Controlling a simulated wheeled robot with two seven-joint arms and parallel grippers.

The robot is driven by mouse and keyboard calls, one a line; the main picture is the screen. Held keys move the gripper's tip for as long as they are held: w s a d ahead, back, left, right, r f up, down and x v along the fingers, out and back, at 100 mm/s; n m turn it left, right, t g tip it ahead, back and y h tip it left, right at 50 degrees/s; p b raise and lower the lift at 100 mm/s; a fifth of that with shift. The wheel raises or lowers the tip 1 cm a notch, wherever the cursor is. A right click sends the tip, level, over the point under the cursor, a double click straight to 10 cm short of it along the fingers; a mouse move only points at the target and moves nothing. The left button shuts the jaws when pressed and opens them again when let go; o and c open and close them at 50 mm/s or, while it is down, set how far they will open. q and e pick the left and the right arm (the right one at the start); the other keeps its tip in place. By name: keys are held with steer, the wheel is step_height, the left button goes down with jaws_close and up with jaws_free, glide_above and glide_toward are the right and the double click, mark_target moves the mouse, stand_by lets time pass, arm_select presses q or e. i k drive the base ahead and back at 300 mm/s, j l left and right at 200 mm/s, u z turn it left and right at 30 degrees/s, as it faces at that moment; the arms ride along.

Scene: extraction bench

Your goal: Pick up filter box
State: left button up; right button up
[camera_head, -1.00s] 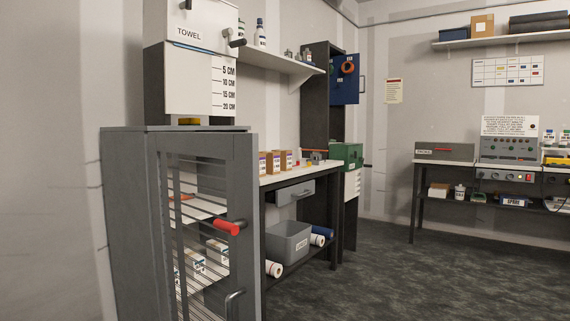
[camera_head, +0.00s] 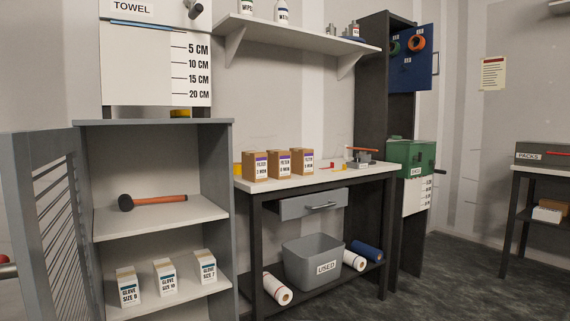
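Three brown filter boxes with purple-and-white labels stand upright in a row on the pale bench (camera_head: 325,178), toward its left end: a left filter box (camera_head: 255,166), a middle filter box (camera_head: 278,164) and a right filter box (camera_head: 302,161). The labels seem to read FILTER; the smaller lines are hard to read. Neither of my grippers shows in the head view.
An open-fronted grey cabinet (camera_head: 160,123) holds a hammer (camera_head: 152,201) and glove boxes (camera_head: 165,276). Its barred door (camera_head: 58,230) stands open at the left. A drawer (camera_head: 313,204), grey bin (camera_head: 313,262) and rolls (camera_head: 277,289) are under the bench. Floor is clear at right.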

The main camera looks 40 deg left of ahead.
mark_target(280, 162)
steer(key=i+j+u, duration=0.15)
steer(key=i+u, duration=0.25)
steer(key=i, duration=0.15)
steer(key=i+u, duration=0.35)
steer(key=i, duration=0.15)
steer(key=i+l+u, duration=0.15)
steer(key=i+u, duration=0.25)
steer(key=i, duration=0.15)
